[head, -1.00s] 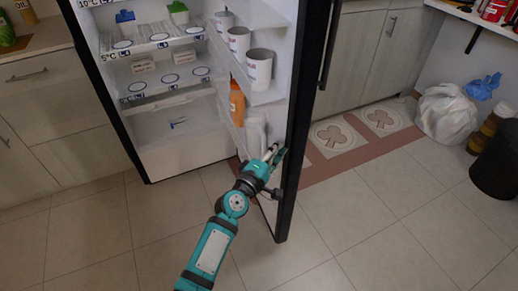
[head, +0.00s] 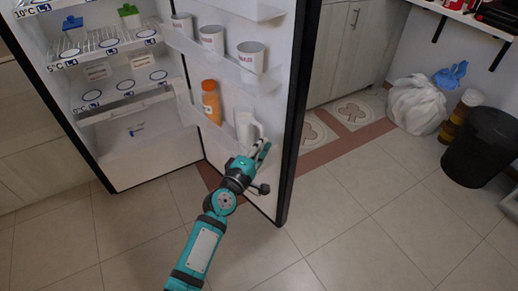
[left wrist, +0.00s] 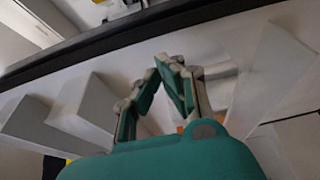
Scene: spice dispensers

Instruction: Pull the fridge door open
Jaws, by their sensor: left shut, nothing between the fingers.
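The fridge door (head: 283,110) stands wide open, its white inner face with shelves turned toward me and its black edge on the right. The open fridge body (head: 150,160) is at the left. My left gripper (head: 263,150) is in front of the door's inner face, low and close to the black edge. In the left wrist view the left gripper (left wrist: 168,62) has its fingertips together with nothing between them, close to the white inner face; I cannot tell whether it touches. My right gripper is not in view.
Door shelves hold white cups (head: 250,57), an orange bottle (head: 211,102) and a white jug (head: 247,127). A black bin (head: 478,150) and a white bag (head: 416,107) stand at the right. The tiled floor (head: 370,220) right of the door is clear.

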